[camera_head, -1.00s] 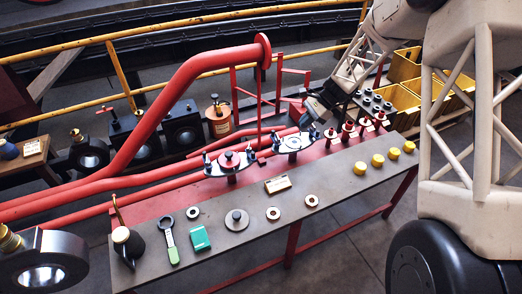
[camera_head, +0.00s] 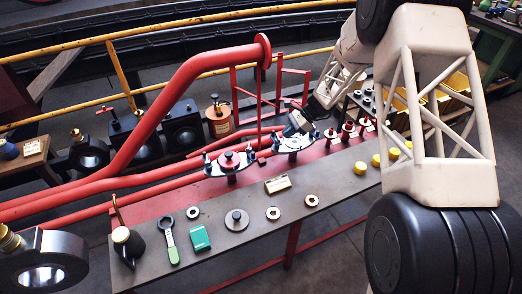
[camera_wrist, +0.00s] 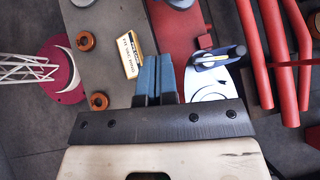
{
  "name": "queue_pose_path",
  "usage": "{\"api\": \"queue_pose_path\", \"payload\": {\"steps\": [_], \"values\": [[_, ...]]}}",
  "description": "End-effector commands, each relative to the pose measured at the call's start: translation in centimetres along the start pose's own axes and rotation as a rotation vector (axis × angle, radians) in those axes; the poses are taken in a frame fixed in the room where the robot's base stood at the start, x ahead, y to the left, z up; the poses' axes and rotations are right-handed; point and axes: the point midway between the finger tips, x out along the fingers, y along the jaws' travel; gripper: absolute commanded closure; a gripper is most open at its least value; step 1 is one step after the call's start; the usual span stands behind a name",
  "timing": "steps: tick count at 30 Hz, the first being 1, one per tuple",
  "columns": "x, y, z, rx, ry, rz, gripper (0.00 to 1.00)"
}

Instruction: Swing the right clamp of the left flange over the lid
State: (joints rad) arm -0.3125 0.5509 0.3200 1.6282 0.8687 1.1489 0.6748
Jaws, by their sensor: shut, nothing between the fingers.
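My gripper (camera_head: 299,127) is at the right flange (camera_head: 282,147), right of the left flange. In the wrist view its blue fingers (camera_wrist: 155,78) are shut and empty. Beside them is a white flange surface (camera_wrist: 212,88) with a dark-handled clamp (camera_wrist: 220,57). The left flange is mostly outside the wrist view.
Several red-topped fittings (camera_head: 347,130) stand right of the right flange. A thin red post (camera_head: 259,105) and red pipes (camera_head: 150,178) stand behind the flanges.

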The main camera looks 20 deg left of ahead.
Motion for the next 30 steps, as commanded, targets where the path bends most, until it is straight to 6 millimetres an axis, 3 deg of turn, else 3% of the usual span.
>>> {"api": "queue_pose_path", "payload": {"steps": [14, 30], "values": [[1.4, 0.0, 0.0, 0.000, 0.000, 0.002, 1.00], [8.8, 0.1, 0.0, 0.000, 0.000, 0.003, 1.00]]}}
